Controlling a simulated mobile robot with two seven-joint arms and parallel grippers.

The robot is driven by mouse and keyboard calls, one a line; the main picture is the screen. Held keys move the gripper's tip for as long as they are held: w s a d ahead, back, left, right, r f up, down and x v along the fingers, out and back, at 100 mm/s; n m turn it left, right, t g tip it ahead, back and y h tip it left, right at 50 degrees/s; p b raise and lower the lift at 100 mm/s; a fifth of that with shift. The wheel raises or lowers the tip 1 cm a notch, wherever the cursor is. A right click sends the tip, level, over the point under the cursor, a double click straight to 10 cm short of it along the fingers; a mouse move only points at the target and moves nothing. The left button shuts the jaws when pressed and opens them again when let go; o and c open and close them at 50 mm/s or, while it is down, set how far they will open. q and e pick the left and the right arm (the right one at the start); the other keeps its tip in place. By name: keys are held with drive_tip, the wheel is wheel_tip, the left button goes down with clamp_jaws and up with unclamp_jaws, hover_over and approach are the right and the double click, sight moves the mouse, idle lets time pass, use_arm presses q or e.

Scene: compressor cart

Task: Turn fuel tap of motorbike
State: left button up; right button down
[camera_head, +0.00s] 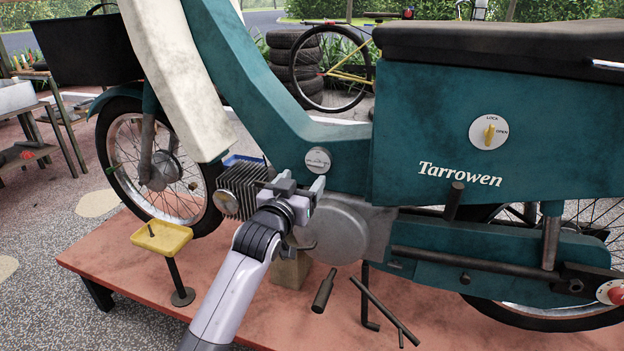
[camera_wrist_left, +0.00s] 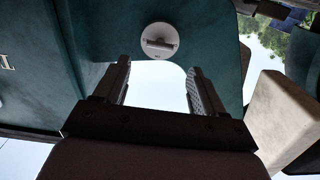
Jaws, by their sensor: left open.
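The teal motorbike (camera_head: 270,95) stands on a reddish platform. A round grey disc with a raised bar (camera_head: 318,160), which looks like the fuel tap, sits on its teal body above the engine. In the left wrist view the disc (camera_wrist_left: 160,41) lies just beyond the fingertips, its bar roughly level in the picture. My left gripper (camera_head: 303,186) is open, just below and left of the disc in the head view. In the left wrist view its two fingers (camera_wrist_left: 160,66) are spread with nothing between them. The disc appears apart from the fingers. My right gripper is not in view.
A dial with a yellow knob marked LOCK and OPEN (camera_head: 488,131) is on the side panel. The finned engine cylinder (camera_head: 240,190) is close left of my gripper. A yellow tray on a stand (camera_head: 161,237) is at the left. Stacked tyres (camera_head: 290,60) stand behind.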

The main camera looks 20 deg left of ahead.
sight(315, 164)
use_arm(q)
drive_tip(key=shift+w+d+b, duration=0.1)
drive_tip(key=shift+w+b, duration=0.85)
drive_tip(key=shift+w, duration=2.45)
drive_tip(key=c, duration=1.1)
